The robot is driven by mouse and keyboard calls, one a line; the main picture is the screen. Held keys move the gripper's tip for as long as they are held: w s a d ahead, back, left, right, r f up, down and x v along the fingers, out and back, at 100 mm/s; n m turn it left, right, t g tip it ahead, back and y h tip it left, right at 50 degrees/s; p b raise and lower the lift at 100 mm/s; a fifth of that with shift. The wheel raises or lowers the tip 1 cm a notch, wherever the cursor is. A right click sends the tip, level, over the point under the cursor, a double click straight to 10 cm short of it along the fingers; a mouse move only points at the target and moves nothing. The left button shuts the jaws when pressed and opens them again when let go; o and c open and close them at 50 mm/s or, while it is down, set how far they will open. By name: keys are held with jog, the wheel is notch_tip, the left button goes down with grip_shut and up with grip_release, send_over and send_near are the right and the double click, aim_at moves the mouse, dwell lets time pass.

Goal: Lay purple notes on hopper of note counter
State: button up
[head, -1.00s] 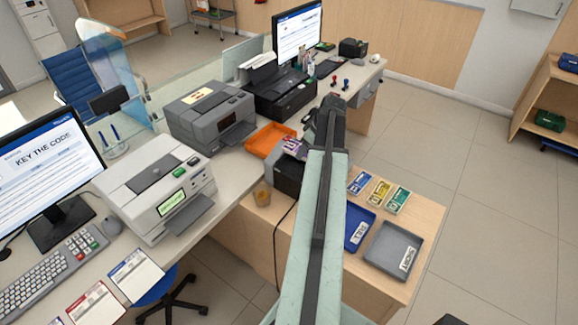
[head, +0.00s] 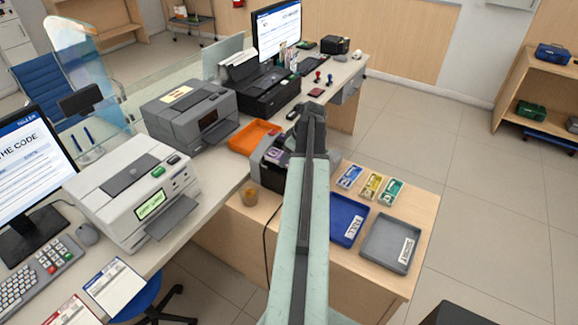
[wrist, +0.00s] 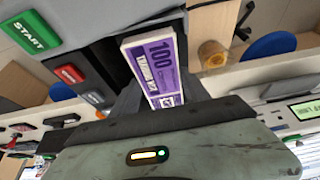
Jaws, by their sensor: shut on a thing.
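The purple notes (wrist: 150,60), a strap-thin stack marked 100, are held in my gripper (wrist: 160,98), which is shut on their near end. In the wrist view they stick out beside the grey note counter (wrist: 85,50) with its green START, red and blue buttons. In the head view the dark and grey note counter (head: 268,172) stands at the left end of the wooden side table, partly hidden by my arm. A purple patch of the notes (head: 274,154) shows over it, beside my gripper (head: 297,140). I cannot tell whether the notes touch the hopper.
On the side table (head: 400,285) lie a blue tray (head: 348,225), a grey tray (head: 388,245) and blue, yellow and green note bundles. An orange tray (head: 250,137), printers and a tan roll (head: 249,197) are near the counter.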

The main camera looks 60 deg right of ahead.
notch_tip(320, 180, down, 2)
jog(key=shift+f+b, duration=0.2)
jog(key=shift+b, duration=0.3)
jog(key=shift+r, duration=0.25)
jog(key=shift+f, duration=0.15)
jog(key=o, duration=1.6)
jog(key=shift+r+p, duration=0.4)
jog(key=shift+p, duration=0.05)
jog(key=p+v, duration=1)
jog(key=v, duration=0.1)
jog(key=shift+s+r+p, duration=0.2)
jog(key=shift+s+p, duration=0.1)
